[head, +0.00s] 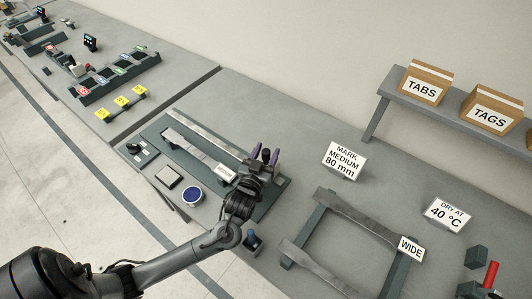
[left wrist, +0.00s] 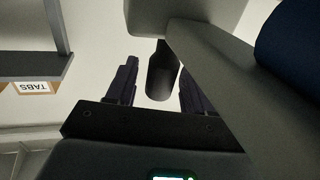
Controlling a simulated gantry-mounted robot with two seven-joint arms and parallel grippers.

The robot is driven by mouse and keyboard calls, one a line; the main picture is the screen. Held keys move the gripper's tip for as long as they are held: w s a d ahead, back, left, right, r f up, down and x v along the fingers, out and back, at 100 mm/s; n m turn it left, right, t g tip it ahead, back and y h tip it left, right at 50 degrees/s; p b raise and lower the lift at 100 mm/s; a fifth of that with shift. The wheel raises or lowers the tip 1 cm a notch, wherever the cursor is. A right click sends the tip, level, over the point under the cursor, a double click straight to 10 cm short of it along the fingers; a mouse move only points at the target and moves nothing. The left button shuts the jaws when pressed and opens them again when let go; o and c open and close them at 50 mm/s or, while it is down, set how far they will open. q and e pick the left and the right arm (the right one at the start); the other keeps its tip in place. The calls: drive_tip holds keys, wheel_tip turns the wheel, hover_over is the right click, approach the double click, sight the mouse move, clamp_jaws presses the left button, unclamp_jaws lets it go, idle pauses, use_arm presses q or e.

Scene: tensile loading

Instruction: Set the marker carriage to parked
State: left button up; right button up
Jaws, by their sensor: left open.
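The marking rig is a dark green base (head: 165,146) with a long pale rail (head: 208,132) along its back and a grey strip (head: 190,147) on it. A white label (head: 225,173) sits near its right end. My left gripper (head: 264,157) is over the rig's right end, its two fingers apart. A dark knob, apparently the marker carriage's handle, stands between them; it also shows in the left wrist view as a dark cylinder (left wrist: 161,75) between the fingers (left wrist: 155,82). I cannot tell whether they touch it. The carriage body is mostly hidden by my gripper.
A blue round pad (head: 192,195) and a pale block (head: 169,177) lie in front of the rig. A sign (head: 344,160) reads MARK MEDIUM 80 mm. A rack (head: 320,225) labelled WIDE holds grey strips at right. A shelf with boxes (head: 423,85) stands behind.

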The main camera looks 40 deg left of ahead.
use_arm(q)
clamp_jaws()
drive_tip(key=a, duration=0.4)
drive_tip(key=shift+s+a+p, duration=0.2)
drive_tip(key=shift+a+p, duration=0.15)
drive_tip(key=shift+p, duration=0.05)
unclamp_jaws()
drive_tip(key=shift+d, duration=0.1)
drive_tip(key=v, duration=1)
drive_tip(key=shift+s, duration=0.4)
drive_tip(key=shift+d, duration=0.1)
